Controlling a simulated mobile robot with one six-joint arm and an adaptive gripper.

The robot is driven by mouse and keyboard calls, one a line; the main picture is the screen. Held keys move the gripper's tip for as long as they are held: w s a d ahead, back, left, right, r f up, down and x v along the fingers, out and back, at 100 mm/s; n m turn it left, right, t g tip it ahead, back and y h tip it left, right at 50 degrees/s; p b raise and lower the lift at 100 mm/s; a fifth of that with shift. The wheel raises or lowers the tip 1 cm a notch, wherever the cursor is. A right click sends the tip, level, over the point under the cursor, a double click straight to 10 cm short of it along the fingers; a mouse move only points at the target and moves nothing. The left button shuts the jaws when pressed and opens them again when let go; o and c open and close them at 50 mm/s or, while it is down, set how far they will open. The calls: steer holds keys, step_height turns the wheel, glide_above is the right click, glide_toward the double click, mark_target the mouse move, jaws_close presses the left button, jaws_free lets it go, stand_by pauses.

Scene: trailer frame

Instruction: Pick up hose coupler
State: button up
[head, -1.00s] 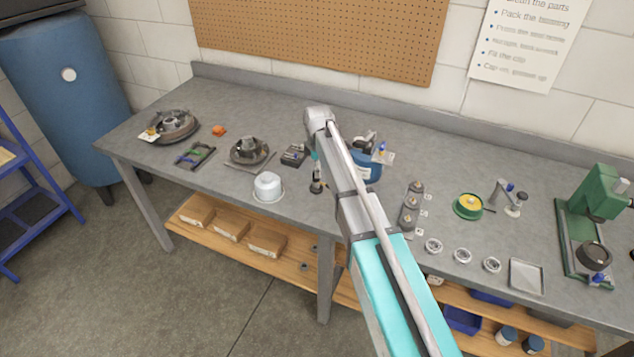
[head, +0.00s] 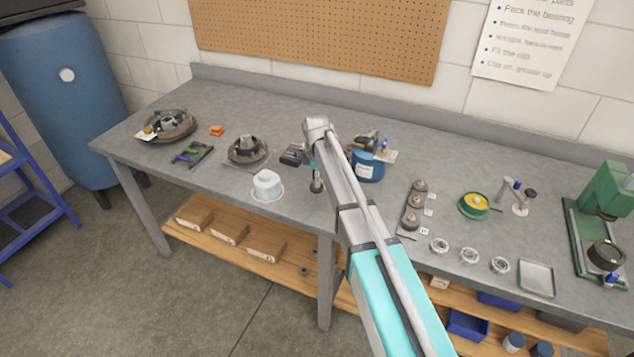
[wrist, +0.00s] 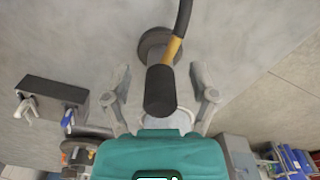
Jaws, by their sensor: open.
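The part I take to be the hose coupler (wrist: 160,90) is a dark cylinder in the wrist view, with a yellow section and a black hose (wrist: 184,18) running up from it. A round dark base (wrist: 157,44) shows behind it. My gripper (wrist: 161,98) is open, with one finger on each side of the cylinder. I cannot tell whether either finger touches it. In the head view a small dark upright piece (head: 316,186) shows at the bench's front edge below my gripper (head: 314,168), which is mostly hidden by my arm.
The grey workbench (head: 345,112) holds a white tub (head: 267,186), a blue container (head: 368,168), a dark box (head: 292,155) and a hub (head: 247,150). To the right are a row of mounted parts (head: 412,205), several rings and a green press (head: 600,215).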

stand_by(0.4)
jaws_close()
